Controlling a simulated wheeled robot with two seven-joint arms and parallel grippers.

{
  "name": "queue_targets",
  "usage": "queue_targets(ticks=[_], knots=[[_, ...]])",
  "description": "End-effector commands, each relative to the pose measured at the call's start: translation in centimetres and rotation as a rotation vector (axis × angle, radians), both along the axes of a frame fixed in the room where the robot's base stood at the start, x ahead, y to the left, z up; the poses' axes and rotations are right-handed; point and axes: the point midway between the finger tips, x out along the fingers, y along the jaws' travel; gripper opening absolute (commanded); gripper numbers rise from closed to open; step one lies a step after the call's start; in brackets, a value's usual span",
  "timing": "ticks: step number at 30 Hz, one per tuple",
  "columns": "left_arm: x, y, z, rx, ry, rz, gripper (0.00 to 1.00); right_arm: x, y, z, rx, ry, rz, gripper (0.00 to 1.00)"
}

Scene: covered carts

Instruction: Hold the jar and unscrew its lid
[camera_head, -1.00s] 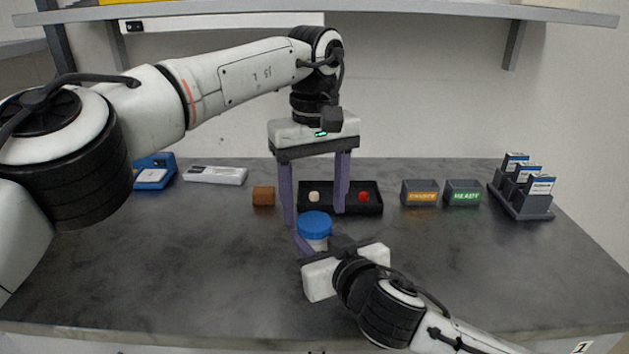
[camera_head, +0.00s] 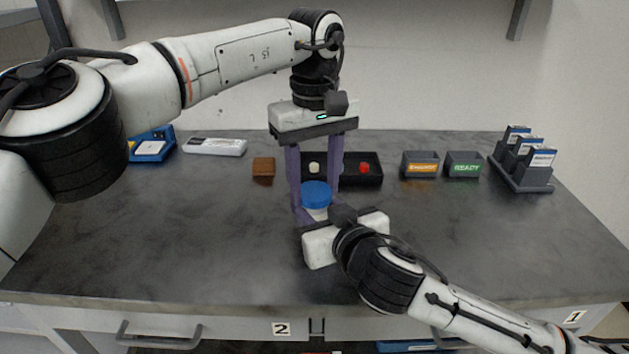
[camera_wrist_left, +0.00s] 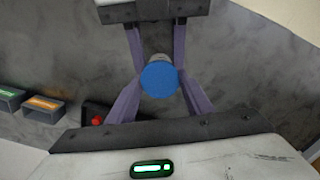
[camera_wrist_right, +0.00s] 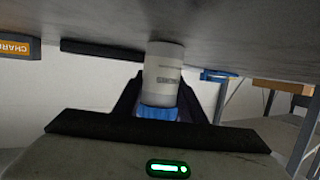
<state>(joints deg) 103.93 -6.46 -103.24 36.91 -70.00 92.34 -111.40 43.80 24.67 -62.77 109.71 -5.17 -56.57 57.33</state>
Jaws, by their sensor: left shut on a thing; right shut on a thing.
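The jar (camera_head: 318,213) stands upright on the grey counter, with a blue lid (camera_head: 316,194) on top. In the right wrist view its white body (camera_wrist_right: 163,75) shows with printed lettering, upside down in the picture. My right gripper (camera_head: 320,215) comes in low from the front and is shut on the jar body. My left gripper (camera_head: 314,188) points straight down from above, its purple fingers on either side of the lid and shut on it. The left wrist view shows the round lid (camera_wrist_left: 158,79) from above. The exact finger contacts are partly hidden.
Behind the jar is a black tray (camera_head: 358,182) with a white knob and a red knob. A brown block (camera_head: 263,167) lies left of it. Two labelled grey bins (camera_head: 421,165) and a rack (camera_head: 522,174) stand to the right. The front counter is clear on both sides.

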Motion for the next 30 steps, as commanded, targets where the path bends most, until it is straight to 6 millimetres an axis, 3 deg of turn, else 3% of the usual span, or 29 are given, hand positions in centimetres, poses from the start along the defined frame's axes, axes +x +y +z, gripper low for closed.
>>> queue_targets(ticks=[6,14,15,18,26,30], knots=[[0.0,0.0,0.1,-0.002,0.000,0.213,0.19,0.0,0.0,0.0,0.000,0.001,0.000,0.00],[0.0,0.0,0.1,-0.001,0.000,0.228,0.19,0.0,0.0,0.0,0.000,0.001,0.000,0.00],[0.0,0.0,0.1,-0.001,0.000,0.227,0.50,0.0,0.0,-0.1,0.000,0.001,0.000,0.00],[0.0,0.0,0.1,-0.001,0.000,0.227,0.65,0.0,0.0,-0.1,0.000,0.001,0.000,0.00],[0.0,0.0,0.1,-0.001,0.000,0.226,0.65,0.0,0.0,-0.1,0.000,0.001,0.000,0.00],[0.1,0.0,1.3,-0.002,-0.003,0.226,0.65,0.0,0.0,0.0,0.000,0.001,0.000,0.00]])
